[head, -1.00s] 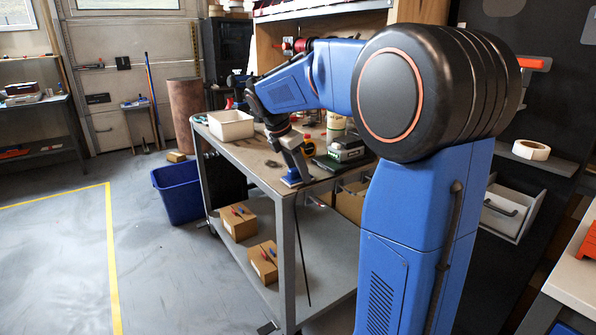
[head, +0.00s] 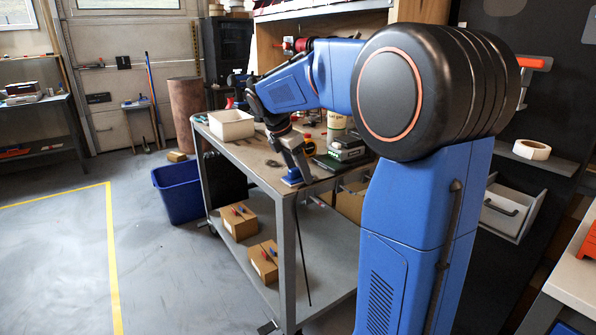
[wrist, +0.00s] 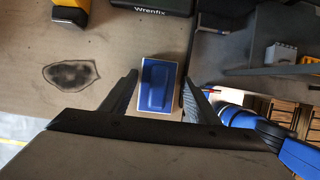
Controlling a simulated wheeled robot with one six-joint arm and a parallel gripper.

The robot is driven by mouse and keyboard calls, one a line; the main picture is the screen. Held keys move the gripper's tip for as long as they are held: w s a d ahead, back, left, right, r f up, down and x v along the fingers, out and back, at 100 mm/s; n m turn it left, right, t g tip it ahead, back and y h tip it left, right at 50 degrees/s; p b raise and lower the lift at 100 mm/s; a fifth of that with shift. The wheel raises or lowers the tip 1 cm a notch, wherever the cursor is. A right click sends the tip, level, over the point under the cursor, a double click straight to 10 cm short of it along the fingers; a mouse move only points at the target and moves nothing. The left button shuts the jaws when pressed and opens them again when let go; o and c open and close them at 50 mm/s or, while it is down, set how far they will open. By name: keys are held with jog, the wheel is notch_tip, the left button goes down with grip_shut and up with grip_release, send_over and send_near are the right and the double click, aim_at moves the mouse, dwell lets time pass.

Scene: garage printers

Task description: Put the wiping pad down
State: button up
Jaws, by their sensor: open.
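The wiping pad (wrist: 158,86) is a blue block with a pale rim. It lies flat on the worktable (wrist: 75,118) close to the table's edge. In the head view the pad (head: 291,181) shows at the table's front corner, below my gripper (head: 303,178). In the wrist view my gripper (wrist: 158,92) is open, with one finger on each side of the pad and a visible gap to it on the left. On the right the finger is close to the pad, and I cannot tell whether it touches. A dark smudged patch (wrist: 71,74) marks the tabletop left of the pad.
A dark case (wrist: 152,5) and a yellow tool (wrist: 72,8) lie beyond the pad. A white bin (head: 231,125) stands at the table's far end. A blue tub (head: 180,190) is on the floor left. Boxes (head: 239,221) sit on the lower shelf.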

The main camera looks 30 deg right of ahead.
jog(key=v, duration=1.2)
jog(key=s+a+f+m+t+y, duration=0.1)
jog(key=s+a+f+m, duration=0.3)
jog(key=s, duration=0.6)
jog(key=s+a+f+m+t+y, duration=0.2)
jog(key=s+a+f+m, duration=0.1)
jog(key=s+f+m, duration=0.5)
jog(key=s+a+f+m+t+y, duration=0.1)
jog(key=s+a+f+m, duration=0.3)
jog(key=s, duration=0.8)
notch_tip(320, 180, down, 5)
jog(key=shift+a+r+m+t, duration=0.2)
jog(key=shift+a+m+t, duration=0.15)
jog(key=shift+m, duration=0.85)
jog(key=shift+d+r, duration=0.1)
